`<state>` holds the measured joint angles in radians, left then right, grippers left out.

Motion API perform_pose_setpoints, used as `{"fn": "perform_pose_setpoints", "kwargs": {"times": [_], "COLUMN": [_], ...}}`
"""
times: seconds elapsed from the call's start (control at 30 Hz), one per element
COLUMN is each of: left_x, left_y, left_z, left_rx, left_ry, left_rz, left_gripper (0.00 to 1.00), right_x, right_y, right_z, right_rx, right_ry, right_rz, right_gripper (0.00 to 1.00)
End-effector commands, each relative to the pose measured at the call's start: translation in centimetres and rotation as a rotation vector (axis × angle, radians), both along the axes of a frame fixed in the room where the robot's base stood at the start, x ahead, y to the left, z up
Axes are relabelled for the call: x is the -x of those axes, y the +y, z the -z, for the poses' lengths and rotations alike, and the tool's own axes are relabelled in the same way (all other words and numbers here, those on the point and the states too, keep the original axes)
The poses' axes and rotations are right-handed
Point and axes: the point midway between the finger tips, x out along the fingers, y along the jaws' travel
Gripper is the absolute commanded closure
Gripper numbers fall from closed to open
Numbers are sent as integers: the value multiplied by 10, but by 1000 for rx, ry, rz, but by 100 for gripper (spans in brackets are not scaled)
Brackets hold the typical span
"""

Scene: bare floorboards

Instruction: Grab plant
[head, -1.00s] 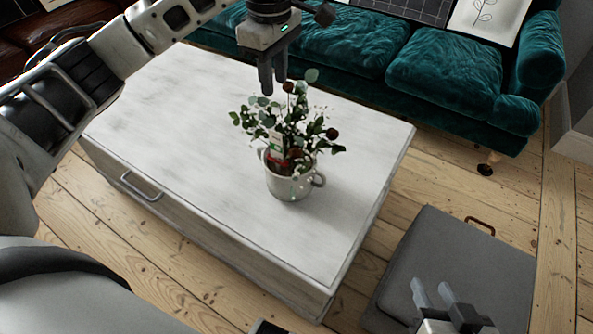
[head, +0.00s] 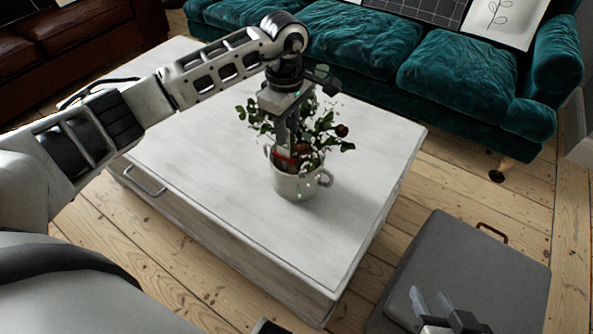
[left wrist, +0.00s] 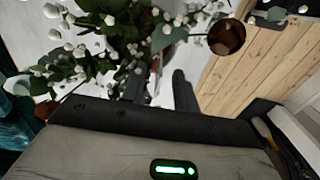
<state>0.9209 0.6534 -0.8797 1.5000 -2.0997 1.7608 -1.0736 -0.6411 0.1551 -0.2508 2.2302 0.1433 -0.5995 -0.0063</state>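The plant (head: 325,128) is leafy, with white buds and dark round fruit, in a white mug-like pot (head: 297,186) on the white table. My left gripper (head: 286,150) points down into its foliage, above the pot. In the left wrist view its two fingers (left wrist: 160,90) stand apart, with leaves and a red-and-white tag (left wrist: 168,42) near them; the left gripper looks open. Leaves partly hide the fingertips, and I cannot tell whether they touch a stem. My right gripper (head: 431,298) is open and empty at the lower right, away from the plant.
The white table (head: 215,135) is otherwise clear, with a handle on its near side. A green sofa (head: 440,75) stands behind it. A brown leather seat (head: 85,30) is at upper left. A grey box-like item with a handle (head: 470,265) lies on the floorboards at right.

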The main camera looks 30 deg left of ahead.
Motion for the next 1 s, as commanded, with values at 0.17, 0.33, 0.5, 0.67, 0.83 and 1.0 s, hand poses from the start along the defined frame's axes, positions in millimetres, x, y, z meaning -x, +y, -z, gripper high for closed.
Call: {"fn": "perform_pose_setpoints", "kwargs": {"times": [0.17, 0.33, 0.5, 0.67, 0.83, 1.0], "left_x": [1, 0, 0, 0, 0, 0], "left_y": [-1, 0, 0, -1, -1, 0], "left_z": [27, 32, 32, 32, 32, 32], "left_rx": [1, 0, 0, 0, 0, 0], "left_ry": [3, 0, 0, 0, 0, 0], "left_rz": [-1, 0, 0, 0, 0, 0], "left_gripper": [70, 70, 78, 100, 100, 100], "right_x": [0, -4, -5, -4, -4, -2], "right_y": [2, 3, 3, 3, 3, 3], "right_z": [7, 5, 5, 5, 5, 7], "right_rx": [-2, -3, -4, -4, -4, -4], "right_ry": [12, 5, 2, 2, 4, 9], "right_rz": [-4, -7, -7, -7, -7, -7], "right_gripper": [64, 64, 64, 64, 64, 64]}}
